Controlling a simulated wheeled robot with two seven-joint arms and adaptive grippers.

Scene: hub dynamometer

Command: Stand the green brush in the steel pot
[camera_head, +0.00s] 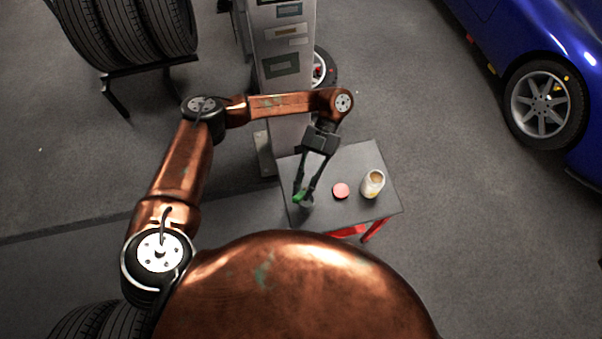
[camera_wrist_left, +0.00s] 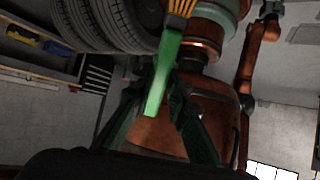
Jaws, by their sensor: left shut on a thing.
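The green brush (camera_head: 299,196) is in my left gripper (camera_head: 306,190), which is shut on it over the near left part of the small table. In the left wrist view the brush's green handle (camera_wrist_left: 161,80) lies between the dark fingers (camera_wrist_left: 158,118), with yellow-orange bristles (camera_wrist_left: 182,8) at the top edge. The steel pot (camera_head: 308,204) appears as a small grey shape right by the fingertips, partly hidden by them. I cannot tell whether the brush is inside the pot or only above it. My right gripper does not show.
The grey-topped table (camera_head: 348,157) also bears a flat pink-red disc (camera_head: 341,190) and a cream jar (camera_head: 374,182) to the right. A grey machine column (camera_head: 284,60) stands behind. Tyres on a rack (camera_head: 130,28) are at back left; a blue car (camera_head: 545,45) is at right.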

